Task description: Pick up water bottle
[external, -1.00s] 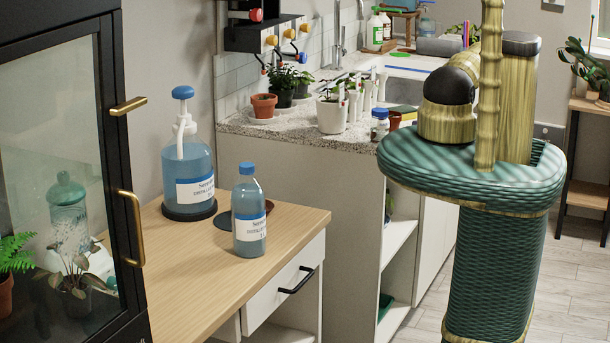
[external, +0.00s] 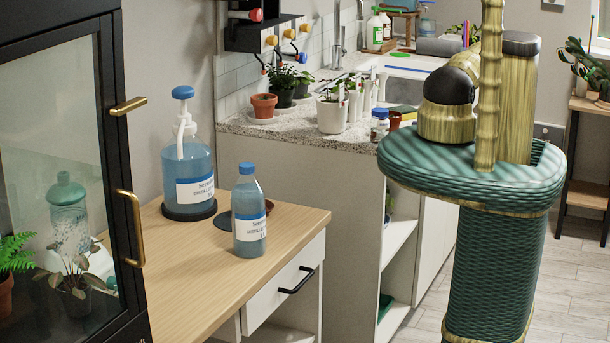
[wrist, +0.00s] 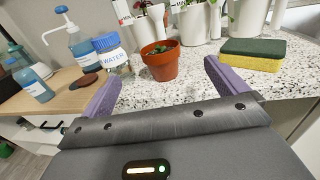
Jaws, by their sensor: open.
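A small clear bottle with a blue cap and a WATER label (wrist: 112,52) stands on the speckled counter, just left of a terracotta pot in the wrist view. It also shows near the counter's front edge in the external view (external: 379,125). A larger blue-capped bottle of blue liquid (external: 249,212) stands upright on the wooden desk and shows at the left in the wrist view (wrist: 34,84). My gripper (wrist: 160,76) is open and empty. Its purple fingers point over the counter edge, with the WATER bottle ahead of the left finger. The gripper is hidden in the external view.
The terracotta pot (wrist: 160,62) stands ahead between the fingers. A yellow-green sponge (wrist: 252,53) lies ahead of the right finger. White plant pots (wrist: 195,25) stand behind. A pump bottle (external: 188,178) stands on the wooden desk (external: 200,270), whose front is clear.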

